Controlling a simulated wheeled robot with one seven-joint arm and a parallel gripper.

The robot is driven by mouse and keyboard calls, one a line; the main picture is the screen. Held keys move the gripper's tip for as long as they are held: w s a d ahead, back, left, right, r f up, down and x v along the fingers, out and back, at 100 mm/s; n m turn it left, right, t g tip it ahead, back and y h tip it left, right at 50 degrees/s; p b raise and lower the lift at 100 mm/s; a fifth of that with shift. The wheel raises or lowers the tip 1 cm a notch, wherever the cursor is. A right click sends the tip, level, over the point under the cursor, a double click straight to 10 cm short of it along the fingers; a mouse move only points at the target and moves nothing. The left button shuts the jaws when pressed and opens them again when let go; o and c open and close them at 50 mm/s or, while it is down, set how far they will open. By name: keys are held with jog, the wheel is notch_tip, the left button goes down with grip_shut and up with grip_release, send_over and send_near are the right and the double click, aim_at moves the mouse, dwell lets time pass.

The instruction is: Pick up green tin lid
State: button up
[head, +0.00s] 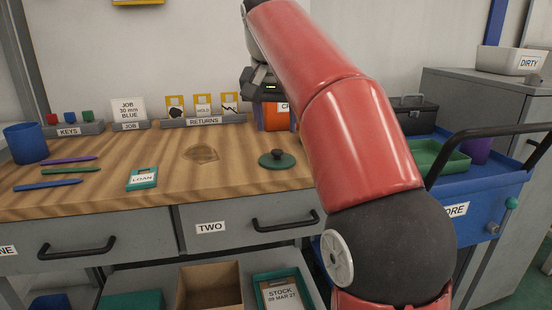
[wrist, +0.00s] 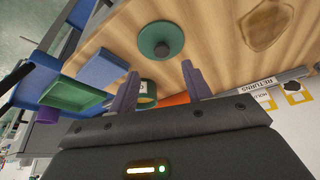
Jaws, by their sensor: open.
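The green tin lid (head: 277,159) is a round green disc with a dark knob on top. It lies on the wooden workbench (head: 110,200), near its right end, in the head view. In the wrist view the green lid (wrist: 161,40) shows ahead of my fingers, with its knob toward the camera. My gripper (wrist: 160,85) is open and empty, its two purple-grey fingers apart. The lid is clear of the fingers and not touched.
An orange bin (head: 278,117) stands behind the lid, partly hidden by my arm. A brown stain-like patch (head: 201,153) lies left of it. The RETURNS rack (head: 203,121) lines the back. A blue cart with a green tray (head: 436,157) stands at right. Bench between patch and lid is clear.

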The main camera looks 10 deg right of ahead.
aim_at(277, 151)
jog(key=b+x, duration=0.2)
jog(key=x, duration=0.5)
jog(key=shift+w+a+f, duration=0.1)
jog(key=shift+w+f, duration=0.15)
jog(key=shift+f, duration=0.05)
jog(key=shift+c, duration=0.3)
jog(key=c, duration=1)
